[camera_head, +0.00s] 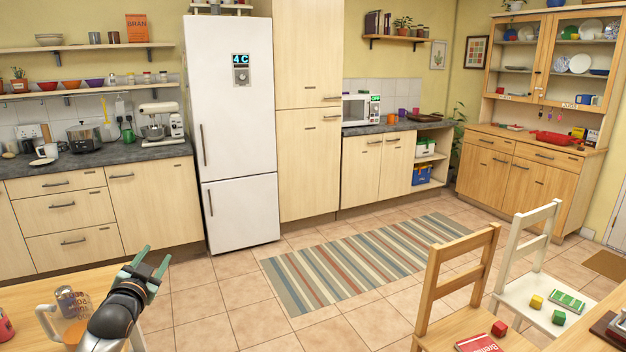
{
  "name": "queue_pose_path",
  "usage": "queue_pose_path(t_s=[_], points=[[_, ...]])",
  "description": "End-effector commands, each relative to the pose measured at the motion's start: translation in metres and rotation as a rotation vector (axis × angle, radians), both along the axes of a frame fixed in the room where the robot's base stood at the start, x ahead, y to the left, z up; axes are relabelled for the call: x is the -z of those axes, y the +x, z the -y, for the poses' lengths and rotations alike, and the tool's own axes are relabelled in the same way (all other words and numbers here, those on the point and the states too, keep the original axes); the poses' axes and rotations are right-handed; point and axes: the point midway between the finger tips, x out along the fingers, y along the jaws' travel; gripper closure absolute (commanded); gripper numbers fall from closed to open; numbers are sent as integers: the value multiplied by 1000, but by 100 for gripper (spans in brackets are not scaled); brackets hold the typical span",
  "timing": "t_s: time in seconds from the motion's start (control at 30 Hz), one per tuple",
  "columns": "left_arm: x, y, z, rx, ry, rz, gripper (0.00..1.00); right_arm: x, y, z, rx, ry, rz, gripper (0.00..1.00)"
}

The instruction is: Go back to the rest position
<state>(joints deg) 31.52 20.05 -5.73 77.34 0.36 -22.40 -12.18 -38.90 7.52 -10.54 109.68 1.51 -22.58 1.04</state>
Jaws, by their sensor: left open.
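My left gripper (151,264) is at the lower left, raised over the edge of a wooden table. Its two greenish fingers are spread apart with nothing between them. My left arm comes in from the bottom edge, beside a glass mug with dark lettering (72,302). My right gripper is not in the view.
The wooden table (25,300) fills the lower left corner, with a red item (5,326) at its edge. A striped rug (350,262) lies on the open tiled floor. A wooden chair (462,290) and a white chair (535,260) stand at the right. A fridge (235,130) stands behind.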

Motion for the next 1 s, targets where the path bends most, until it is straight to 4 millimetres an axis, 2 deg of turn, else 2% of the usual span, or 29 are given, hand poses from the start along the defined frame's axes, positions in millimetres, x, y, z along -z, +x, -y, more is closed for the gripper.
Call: queue_pose_path(t_s=[0.13, 0.17, 0.2, 0.37, 0.47, 0.57, 0.6, 0.73, 0.9, 1.0], points=[[1, 0, 1, -9, -236, 21, 51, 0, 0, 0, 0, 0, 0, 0], [10, -3, 4, -7, -265, 12, 51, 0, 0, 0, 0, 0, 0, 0], [33, -12, 13, 3, -260, -20, 51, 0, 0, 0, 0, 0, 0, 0], [97, -47, 41, 36, -275, -112, 51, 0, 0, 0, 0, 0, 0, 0], [140, -77, 61, 55, -293, -180, 51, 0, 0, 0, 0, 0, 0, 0], [186, -117, 83, 76, -317, -256, 51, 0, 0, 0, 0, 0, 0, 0], [204, -136, 93, 84, -330, -290, 51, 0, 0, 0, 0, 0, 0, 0], [255, -203, 123, 104, -377, -400, 51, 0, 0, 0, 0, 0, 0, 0], [301, -296, 156, 113, -448, -535, 51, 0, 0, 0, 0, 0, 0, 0], [316, -344, 171, 111, -487, -601, 51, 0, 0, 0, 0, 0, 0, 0]])
